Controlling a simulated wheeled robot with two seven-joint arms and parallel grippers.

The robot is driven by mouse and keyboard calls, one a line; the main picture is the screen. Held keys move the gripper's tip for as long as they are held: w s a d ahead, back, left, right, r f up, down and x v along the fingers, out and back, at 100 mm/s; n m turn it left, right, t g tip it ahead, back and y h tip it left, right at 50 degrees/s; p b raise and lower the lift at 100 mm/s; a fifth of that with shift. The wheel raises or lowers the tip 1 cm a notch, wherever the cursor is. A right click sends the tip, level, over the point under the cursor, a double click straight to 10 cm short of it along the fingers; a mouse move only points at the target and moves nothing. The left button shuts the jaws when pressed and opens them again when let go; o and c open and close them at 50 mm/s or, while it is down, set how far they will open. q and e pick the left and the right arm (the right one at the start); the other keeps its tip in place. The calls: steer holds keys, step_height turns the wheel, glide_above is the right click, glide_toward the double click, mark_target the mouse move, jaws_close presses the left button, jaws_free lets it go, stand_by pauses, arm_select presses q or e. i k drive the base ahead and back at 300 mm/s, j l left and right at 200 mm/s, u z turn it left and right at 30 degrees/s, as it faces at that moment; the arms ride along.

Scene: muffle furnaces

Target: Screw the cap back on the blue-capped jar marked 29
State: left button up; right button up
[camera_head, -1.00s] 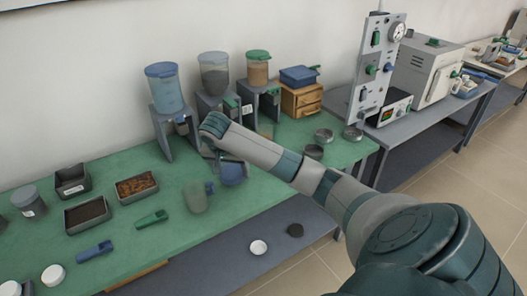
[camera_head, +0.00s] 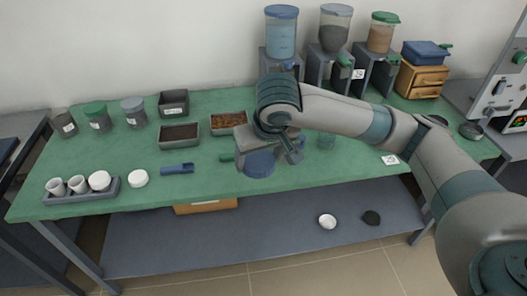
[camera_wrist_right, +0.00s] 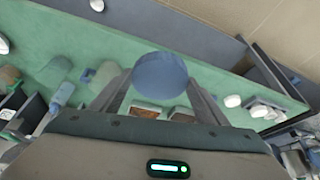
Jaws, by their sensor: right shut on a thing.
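My right gripper (camera_head: 258,155) is shut on a round blue cap (camera_head: 259,164), held over the front middle of the green table. In the right wrist view the cap (camera_wrist_right: 160,72) sits between the two fingers, its flat round face showing. A jar with a blue-grey cap (camera_head: 133,112) stands at the back left, beside a green-capped jar (camera_head: 97,117) and a dark-capped jar (camera_head: 66,124). Their label numbers are too small to read. My gripper and forearm hide part of the table, and I cannot make out an open jar marked 29. My left gripper is not in view.
Two filled trays (camera_head: 179,147) and an empty dark tray (camera_head: 174,102) lie left of the gripper. A blue scoop (camera_head: 177,170) and a rack of white cups (camera_head: 82,200) are nearer the front. Hoppers on stands (camera_head: 282,35) line the back. The front-left tabletop is partly clear.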

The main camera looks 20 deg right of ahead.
mark_target(61, 120)
steer(key=i+j, duration=0.15)
steer(key=j, duration=0.2)
steer(key=i+j, duration=0.2)
steer(key=j, duration=0.15)
steer(key=i+j+u, duration=0.1)
steer(key=j, duration=0.3)
steer(key=i+j, duration=0.4)
steer(key=j, duration=0.3)
